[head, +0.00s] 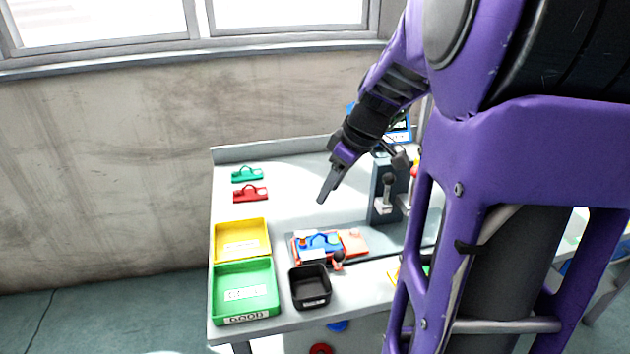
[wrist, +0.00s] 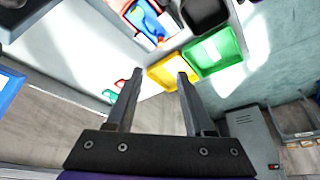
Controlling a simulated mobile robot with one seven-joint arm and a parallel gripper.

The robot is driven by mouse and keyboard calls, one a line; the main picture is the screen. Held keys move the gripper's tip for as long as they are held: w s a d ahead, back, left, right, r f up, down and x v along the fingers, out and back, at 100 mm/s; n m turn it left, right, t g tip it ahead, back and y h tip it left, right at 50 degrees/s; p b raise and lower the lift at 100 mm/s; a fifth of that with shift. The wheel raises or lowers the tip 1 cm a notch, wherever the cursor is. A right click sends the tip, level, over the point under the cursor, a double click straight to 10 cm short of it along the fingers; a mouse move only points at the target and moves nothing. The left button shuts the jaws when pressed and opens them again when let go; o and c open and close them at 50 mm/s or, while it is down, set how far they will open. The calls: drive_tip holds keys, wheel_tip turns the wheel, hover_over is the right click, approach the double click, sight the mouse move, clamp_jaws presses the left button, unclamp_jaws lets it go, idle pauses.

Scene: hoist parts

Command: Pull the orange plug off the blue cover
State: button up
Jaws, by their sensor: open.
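The blue cover (head: 320,243) lies in a red and pale fixture (head: 303,256) on the workbench. It also shows at the top of the wrist view (wrist: 146,18). A small orange spot at the cover's right end (head: 334,239) may be the orange plug; it is too small to be sure. In the wrist view an orange bit (wrist: 160,36) shows near the blue part. My gripper (head: 322,198) is open and empty, pointing down above the bench, behind and above the fixture and apart from it. Its two fingers (wrist: 160,76) are spread in the wrist view.
Yellow (head: 241,256) and green (head: 246,310) trays stand at the left, with a black bin (head: 309,301) beside them. Green (head: 247,178) and red (head: 250,198) handled parts lie at the back left. A grey press-like stand (head: 386,190) is right of my gripper.

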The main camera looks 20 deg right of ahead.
sight(303, 237)
drive_tip(key=b+x, duration=0.3)
drive_tip(key=x, duration=1.4)
drive_tip(key=shift+w+a+f, duration=0.1)
drive_tip(key=shift+w+f, duration=0.05)
clamp_jaws()
